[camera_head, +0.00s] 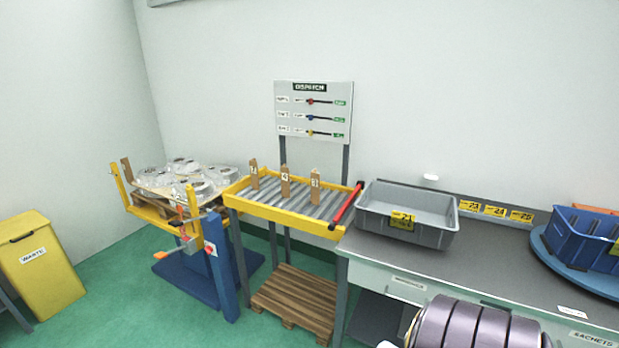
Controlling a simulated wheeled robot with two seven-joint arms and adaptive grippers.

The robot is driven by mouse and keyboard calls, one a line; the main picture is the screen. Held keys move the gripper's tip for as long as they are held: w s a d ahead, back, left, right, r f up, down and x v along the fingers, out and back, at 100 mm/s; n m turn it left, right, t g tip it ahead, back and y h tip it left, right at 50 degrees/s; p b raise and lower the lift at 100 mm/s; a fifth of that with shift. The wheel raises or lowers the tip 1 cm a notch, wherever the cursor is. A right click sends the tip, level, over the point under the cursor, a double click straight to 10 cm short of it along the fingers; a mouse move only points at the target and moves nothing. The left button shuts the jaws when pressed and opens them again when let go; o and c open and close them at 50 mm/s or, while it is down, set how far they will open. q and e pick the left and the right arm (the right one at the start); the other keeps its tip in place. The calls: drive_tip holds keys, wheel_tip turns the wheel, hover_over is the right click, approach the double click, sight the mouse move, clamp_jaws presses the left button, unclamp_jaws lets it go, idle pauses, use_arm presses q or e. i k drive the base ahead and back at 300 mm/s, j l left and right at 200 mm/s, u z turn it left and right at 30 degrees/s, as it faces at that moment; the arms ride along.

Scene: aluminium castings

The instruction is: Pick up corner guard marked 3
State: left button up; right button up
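Three upright brown corner guards stand along the yellow-framed roller conveyor: a left one (254,175), a middle one (285,184) and a right one (315,186). Each has a small white label near its top. The labels are too small to read surely, so I cannot tell which one is marked 3. Neither of my grippers is in view. A shiny dark purple-grey rounded arm link of mine shows at the bottom right.
A grey bin (452,220) stands on the workbench (500,265), right of the conveyor (275,214) and its red bar (346,205). A blue crate (575,235) is far right. A lift table (180,290) with castings (185,166) stands left. A yellow waste bin (45,275) is far left.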

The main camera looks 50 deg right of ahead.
sight(315, 177)
drive_tip(key=z, duration=1.4)
